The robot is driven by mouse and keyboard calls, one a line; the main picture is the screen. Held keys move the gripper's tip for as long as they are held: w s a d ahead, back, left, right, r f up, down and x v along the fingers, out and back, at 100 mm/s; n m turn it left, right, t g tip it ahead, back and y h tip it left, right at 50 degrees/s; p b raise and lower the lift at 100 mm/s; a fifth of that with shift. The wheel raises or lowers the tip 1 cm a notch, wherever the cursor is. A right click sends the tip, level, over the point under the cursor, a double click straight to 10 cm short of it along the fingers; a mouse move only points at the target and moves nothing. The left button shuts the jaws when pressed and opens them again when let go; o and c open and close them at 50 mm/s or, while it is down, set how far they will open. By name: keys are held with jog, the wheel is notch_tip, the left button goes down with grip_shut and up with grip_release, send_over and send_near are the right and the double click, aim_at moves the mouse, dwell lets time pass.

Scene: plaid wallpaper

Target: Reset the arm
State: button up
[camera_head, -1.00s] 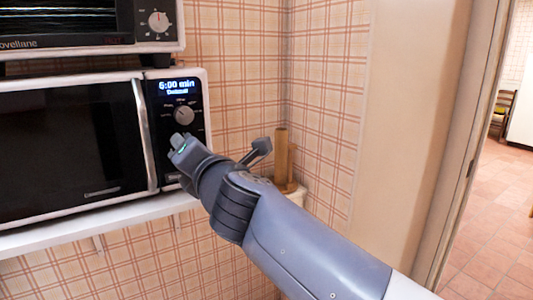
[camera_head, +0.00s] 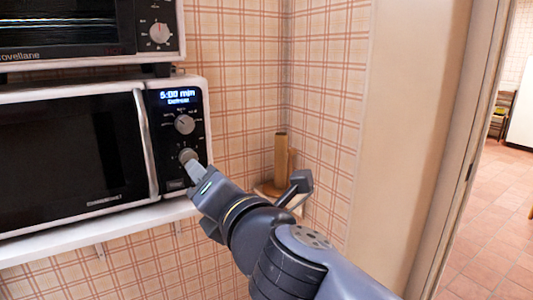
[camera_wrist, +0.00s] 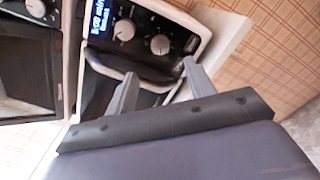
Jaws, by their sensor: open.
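My gripper (camera_head: 193,172) is in front of the microwave's (camera_head: 70,148) control panel, just below and in front of the lower knob (camera_head: 188,155). In the wrist view my gripper (camera_wrist: 158,72) has its two fingers spread, with nothing held between them. The lower knob (camera_wrist: 160,44) shows beyond the gap between the fingertips. The upper knob (camera_head: 184,124) is clear of my gripper, under the lit display (camera_head: 178,96), which seems to read 5:00 min. Whether a fingertip touches the panel or the knob I cannot tell.
The microwave stands on a white shelf (camera_head: 110,223), with a second oven (camera_head: 70,25) above it. A wooden cylinder (camera_head: 281,155) stands in the corner behind my arm. A doorway with a tiled floor (camera_head: 490,220) opens at the right.

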aim_at(189, 157)
jog(key=w+a+n, duration=0.1)
jog(key=w, duration=0.1)
jog(key=w+a+n+b, duration=0.1)
jog(key=w+a, duration=0.1)
jog(key=w, duration=0.1)
jog(key=w+a+n, duration=0.1)
jog(key=w+a, duration=0.1)
jog(key=w, duration=0.1)
jog(key=shift+r, duration=0.1)
jog(key=n, duration=0.6)
jog(key=shift+a+n+p, duration=0.1)
jog(key=shift+n+p, duration=0.2)
jog(key=shift+p, duration=0.05)
jog(key=n+p, duration=0.1)
jog(key=n, duration=0.8)
jog(key=shift+n, duration=0.3)
jog(key=shift+p, duration=0.3)
